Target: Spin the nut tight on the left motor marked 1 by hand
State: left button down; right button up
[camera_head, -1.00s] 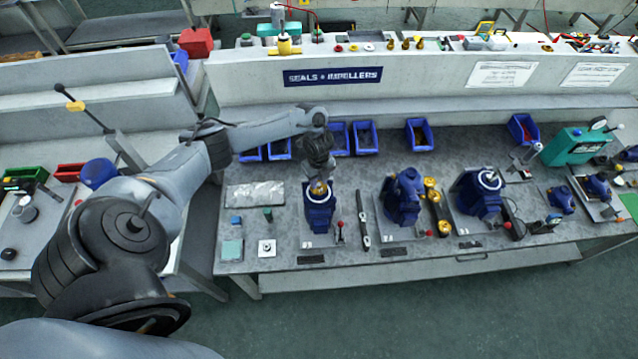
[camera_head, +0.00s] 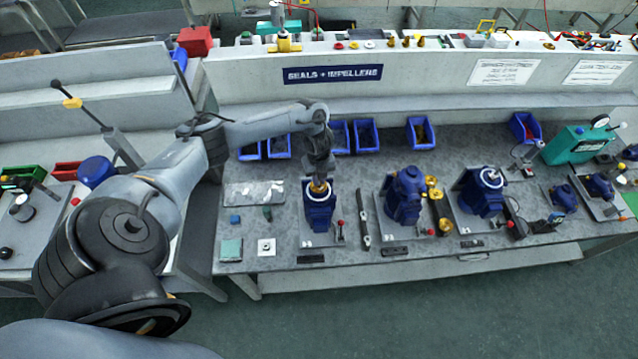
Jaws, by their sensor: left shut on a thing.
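The left blue motor (camera_head: 319,216) stands upright on its pale base plate near the middle of the bench. A small brass-coloured nut (camera_head: 319,187) sits at its top. My left gripper (camera_head: 319,180) points down over this motor and is shut on the nut; the fingertips are small and partly hidden by the wrist. My left arm comes in from the left and reaches over the bench. The marking on the motor's base is too small to read surely. My right gripper is not in view.
Two more large blue motors stand to the right, a middle one (camera_head: 405,196) and a right one (camera_head: 481,192). A red-knobbed lever (camera_head: 341,226) stands close beside the left motor. Blue bins (camera_head: 366,137) line the back. A flat bar (camera_head: 363,218) lies between motors.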

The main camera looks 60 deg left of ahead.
pick_arm(q)
jog(key=m+b, duration=0.2)
jog(key=m, duration=0.1)
jog(key=shift+f+m, duration=0.1)
jog(key=shift+m, duration=0.3)
jog(key=shift+m+b, duration=0.3)
jog(key=shift+m+b, duration=0.85)
jog(key=shift+m, duration=0.15)
jog(key=m+b, duration=0.2)
jog(key=m, duration=0.1)
jog(key=shift+m, duration=0.4)
jog(key=shift+m+b, duration=0.5)
jog(key=shift+m, duration=0.1)
